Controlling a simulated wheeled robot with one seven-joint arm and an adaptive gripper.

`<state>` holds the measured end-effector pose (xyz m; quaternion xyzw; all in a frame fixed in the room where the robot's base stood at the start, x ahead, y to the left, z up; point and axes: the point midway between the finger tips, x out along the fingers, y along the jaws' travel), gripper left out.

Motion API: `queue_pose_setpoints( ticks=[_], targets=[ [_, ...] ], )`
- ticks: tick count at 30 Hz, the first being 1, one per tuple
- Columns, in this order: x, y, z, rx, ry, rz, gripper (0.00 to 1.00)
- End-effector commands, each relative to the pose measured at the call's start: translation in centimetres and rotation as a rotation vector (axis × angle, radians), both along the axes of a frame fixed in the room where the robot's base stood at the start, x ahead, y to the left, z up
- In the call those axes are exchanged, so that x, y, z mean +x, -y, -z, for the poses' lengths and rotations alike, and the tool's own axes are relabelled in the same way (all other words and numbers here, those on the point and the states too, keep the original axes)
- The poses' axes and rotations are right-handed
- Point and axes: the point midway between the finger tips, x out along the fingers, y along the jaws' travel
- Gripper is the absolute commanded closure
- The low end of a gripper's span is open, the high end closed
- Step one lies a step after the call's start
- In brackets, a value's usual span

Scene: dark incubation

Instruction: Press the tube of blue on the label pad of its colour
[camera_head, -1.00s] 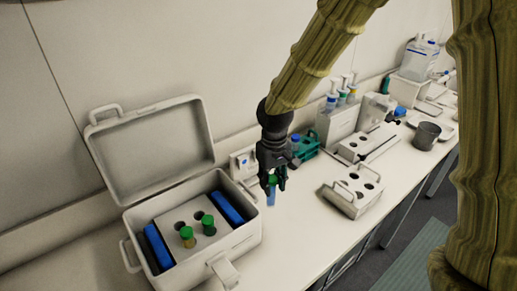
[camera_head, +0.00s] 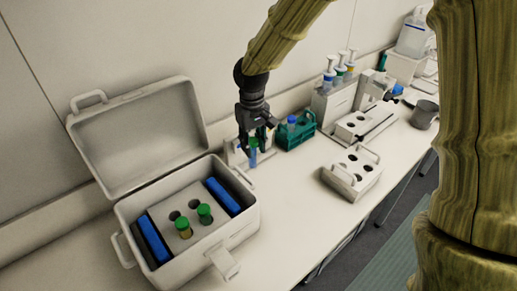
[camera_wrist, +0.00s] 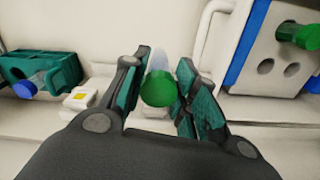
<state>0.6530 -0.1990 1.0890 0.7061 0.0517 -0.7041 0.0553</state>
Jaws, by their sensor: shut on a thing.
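My gripper (camera_head: 254,141) is shut on the tube of blue (camera_head: 253,158), which has a green cap and blue contents. The tube hangs upright between the fingers, low over the bench. In the wrist view its green cap (camera_wrist: 158,89) shows between the two fingers, with the clear body beyond it. A white label pad stand (camera_head: 235,154) is just behind the tube, partly hidden by my gripper. In the wrist view a white block with a yellow pad (camera_wrist: 80,99) lies left of the fingers. The blue pad is not clearly seen, and contact with the tube cannot be told.
An open white cooler box (camera_head: 128,215) with green-capped tubes stands at left. A teal rack (camera_head: 301,140) holding a blue-capped tube is close on the right. A white handled rack (camera_head: 352,181) stands farther right. The bench front between them is clear.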

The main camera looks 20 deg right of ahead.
Motion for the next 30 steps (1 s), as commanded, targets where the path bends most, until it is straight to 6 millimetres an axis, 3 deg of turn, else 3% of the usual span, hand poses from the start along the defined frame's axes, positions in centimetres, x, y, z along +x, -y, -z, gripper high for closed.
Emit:
queue_pose_setpoints(
  ticks=[15, 30],
  targets=[
    [4.1, -1.5, -0.1, 0.0, -0.001, 0.0, 0.99],
    [5.0, -1.9, 0.0, 0.001, -0.001, 0.0, 0.99]
  ],
)
